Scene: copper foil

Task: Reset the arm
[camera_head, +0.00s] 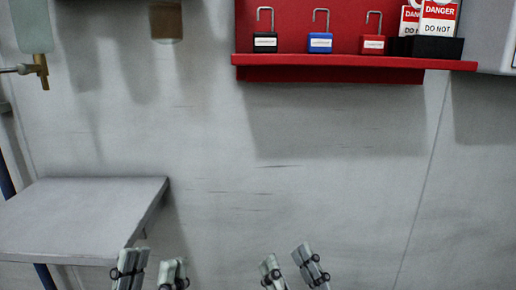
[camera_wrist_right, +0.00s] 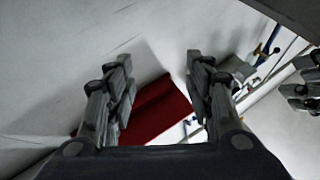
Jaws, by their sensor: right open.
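My left gripper (camera_head: 152,268) shows at the bottom of the head view, in front of the grey wall near the side table's right edge. Its two fingers stand apart with nothing between them. My right gripper (camera_head: 290,262) is to the right of it at the same height, with its fingers spread and empty. In the right wrist view, my right gripper (camera_wrist_right: 160,78) is open, with its fingers on both sides of the picture. Part of what looks like my left gripper shows at that view's right edge. The arms behind the grippers are out of the head view.
A red shelf (camera_head: 350,61) on the wall holds a black padlock (camera_head: 265,42), a blue padlock (camera_head: 320,42), a red padlock (camera_head: 373,45) and danger tags (camera_head: 438,18) in a black holder. A grey side table (camera_head: 80,215) stands at left. The wall between is bare.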

